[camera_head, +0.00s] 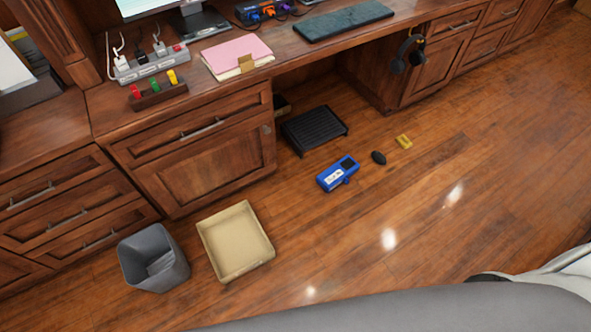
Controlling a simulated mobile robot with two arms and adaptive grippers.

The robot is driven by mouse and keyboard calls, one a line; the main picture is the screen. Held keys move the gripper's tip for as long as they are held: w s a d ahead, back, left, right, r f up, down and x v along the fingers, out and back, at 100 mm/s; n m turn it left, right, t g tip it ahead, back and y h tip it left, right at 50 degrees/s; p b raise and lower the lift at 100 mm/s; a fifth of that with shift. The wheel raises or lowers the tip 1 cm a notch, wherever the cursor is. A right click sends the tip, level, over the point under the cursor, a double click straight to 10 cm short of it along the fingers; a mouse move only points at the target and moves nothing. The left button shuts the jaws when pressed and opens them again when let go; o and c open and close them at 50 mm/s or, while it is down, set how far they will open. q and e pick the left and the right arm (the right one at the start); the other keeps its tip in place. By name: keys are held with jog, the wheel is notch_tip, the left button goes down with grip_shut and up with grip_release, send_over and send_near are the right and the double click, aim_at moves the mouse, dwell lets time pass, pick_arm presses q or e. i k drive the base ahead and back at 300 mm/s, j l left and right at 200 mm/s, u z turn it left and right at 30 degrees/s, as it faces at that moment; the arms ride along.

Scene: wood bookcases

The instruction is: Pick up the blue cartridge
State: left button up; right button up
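The blue cartridge (338,173) lies on the wooden floor in front of the desk's knee space. It has a white label on its front part and a dark panel at its far end. Neither of my grippers shows in the head view. Nothing is seen touching the cartridge.
A dark mouse-like object (379,158) and a small yellow item (404,141) lie right of the cartridge. A black footrest (315,130) is behind it. A shallow beige tray (205,240) and grey bin (136,265) stand left. Floor (420,215) to the right is clear.

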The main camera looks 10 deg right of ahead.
aim_at(339, 172)
jog(key=i+l+u, duration=0.15)
jog(key=l+u, duration=0.2)
jog(key=u, duration=0.15)
jog(key=l+u, duration=1.4)
jog(key=j, duration=0.1)
